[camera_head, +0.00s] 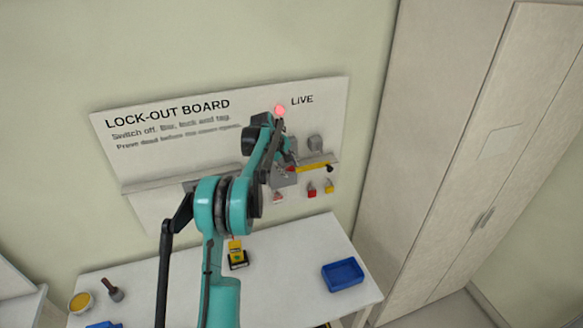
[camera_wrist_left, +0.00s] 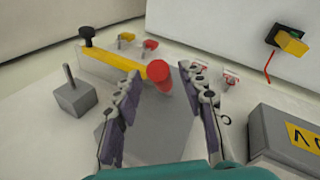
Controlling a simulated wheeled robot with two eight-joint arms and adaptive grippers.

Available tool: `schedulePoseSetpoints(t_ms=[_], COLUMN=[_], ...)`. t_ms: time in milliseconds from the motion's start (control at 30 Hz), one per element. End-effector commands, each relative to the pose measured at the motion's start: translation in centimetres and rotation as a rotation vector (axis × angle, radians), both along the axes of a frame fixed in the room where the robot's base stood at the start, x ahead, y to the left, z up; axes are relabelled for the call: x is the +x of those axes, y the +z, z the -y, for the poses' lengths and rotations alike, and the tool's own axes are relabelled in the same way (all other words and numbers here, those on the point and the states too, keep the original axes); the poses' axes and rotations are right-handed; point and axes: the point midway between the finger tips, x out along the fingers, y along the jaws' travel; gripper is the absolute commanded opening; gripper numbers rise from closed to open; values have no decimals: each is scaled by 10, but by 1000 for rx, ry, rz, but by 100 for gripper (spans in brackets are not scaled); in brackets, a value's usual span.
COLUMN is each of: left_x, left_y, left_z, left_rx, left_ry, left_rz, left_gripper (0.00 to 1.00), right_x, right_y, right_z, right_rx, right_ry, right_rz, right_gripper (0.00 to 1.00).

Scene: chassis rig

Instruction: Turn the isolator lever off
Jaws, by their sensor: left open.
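The isolator is a grey box (camera_wrist_left: 150,132) on the lock-out board (camera_head: 220,130); it also shows in the head view (camera_head: 284,181), partly behind my arm. Its lever shows a round red grip (camera_wrist_left: 159,72) in the left wrist view. My left gripper (camera_wrist_left: 161,74) is open, with one finger on each side of the red grip. Gaps show between the grip and both fingers. In the head view my left gripper (camera_head: 286,160) is at the board and hides the lever. A red lamp (camera_head: 280,110) glows beside the word LIVE. My right gripper is out of view.
A yellow bar (camera_wrist_left: 112,64) with a black knob lies close beside the lever. A grey block with a pin (camera_wrist_left: 75,95), padlocks (camera_wrist_left: 150,45) and tags (camera_wrist_left: 230,80) are near. The table below holds a blue tray (camera_head: 343,274) and a yellow-and-black device (camera_head: 237,255).

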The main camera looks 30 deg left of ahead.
Motion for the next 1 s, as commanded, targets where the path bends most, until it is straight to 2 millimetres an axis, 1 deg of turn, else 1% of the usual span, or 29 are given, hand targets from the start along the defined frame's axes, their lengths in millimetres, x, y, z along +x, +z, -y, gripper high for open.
schedulePoseSetpoints(t_ms=[100, 167, 433, 467, 500, 567, 600, 833, 1000], left_x=[5, 6, 6, 6, 6, 6, 6, 6, 4], left_y=[-9, -12, -14, -14, -14, -14, -14, -14, -19], left_z=[2, 2, 2, 2, 2, 2, 2, 3, 5], left_rx=[0, 0, 0, 0, 0, 0, 0, 3, 28], left_ry=[-1, -1, -1, -1, -1, -1, -1, -1, -1], left_rz=[0, 0, 0, 0, 0, 0, 0, 3, 24], left_gripper=[41, 41, 41, 33, 22, 6, 0, 0, 0], right_x=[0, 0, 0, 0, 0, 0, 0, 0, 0], right_y=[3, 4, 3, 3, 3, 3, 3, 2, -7], right_z=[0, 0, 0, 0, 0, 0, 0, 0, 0], right_rx=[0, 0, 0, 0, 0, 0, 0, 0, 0], right_ry=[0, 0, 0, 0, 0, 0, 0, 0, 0], right_rz=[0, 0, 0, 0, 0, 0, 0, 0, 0], right_gripper=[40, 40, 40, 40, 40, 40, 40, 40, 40])
